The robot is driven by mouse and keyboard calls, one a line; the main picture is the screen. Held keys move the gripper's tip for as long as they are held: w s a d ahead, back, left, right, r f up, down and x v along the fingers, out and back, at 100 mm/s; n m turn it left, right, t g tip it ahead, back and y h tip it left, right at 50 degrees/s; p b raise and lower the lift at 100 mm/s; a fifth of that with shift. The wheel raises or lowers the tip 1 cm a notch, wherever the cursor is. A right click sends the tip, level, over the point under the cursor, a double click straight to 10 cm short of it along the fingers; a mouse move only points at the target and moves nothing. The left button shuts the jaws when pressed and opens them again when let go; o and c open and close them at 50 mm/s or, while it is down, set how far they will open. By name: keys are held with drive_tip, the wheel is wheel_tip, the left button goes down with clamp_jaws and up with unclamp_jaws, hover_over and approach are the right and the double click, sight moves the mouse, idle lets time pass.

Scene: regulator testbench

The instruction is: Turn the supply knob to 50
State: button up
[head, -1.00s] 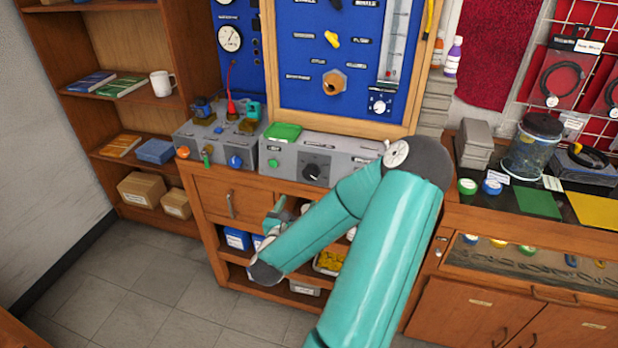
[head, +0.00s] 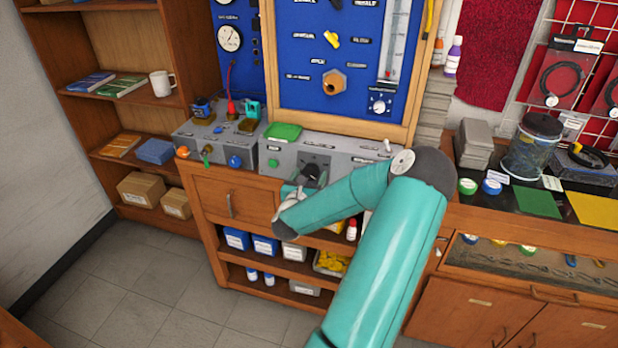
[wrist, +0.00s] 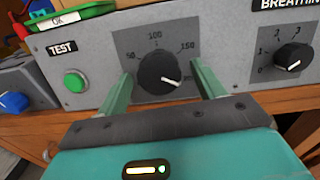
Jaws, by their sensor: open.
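The supply knob (wrist: 158,73) is round and black, on a dark square plate of the grey panel (wrist: 218,50). Its scale shows 50 at left, 100 at top, 150 at right and a partly hidden mark at lower right. The knob's white pointer line points to the lower right, near that last mark. My gripper (wrist: 163,72) is open, with one green finger on each side of the knob; the right fingertip is close to the 150 side. I cannot tell whether the fingers touch the knob. In the head view my gripper (head: 303,186) is at the panel front, partly covering the knob.
A second black knob (wrist: 293,58) marked 0 to 3 sits to the right. A green TEST button (wrist: 75,81) and a green OK-labelled item (wrist: 70,15) are to the left. A box with a blue knob (wrist: 14,102) stands further left. Open shelves lie below.

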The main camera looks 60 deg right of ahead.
drive_tip(key=c, duration=1)
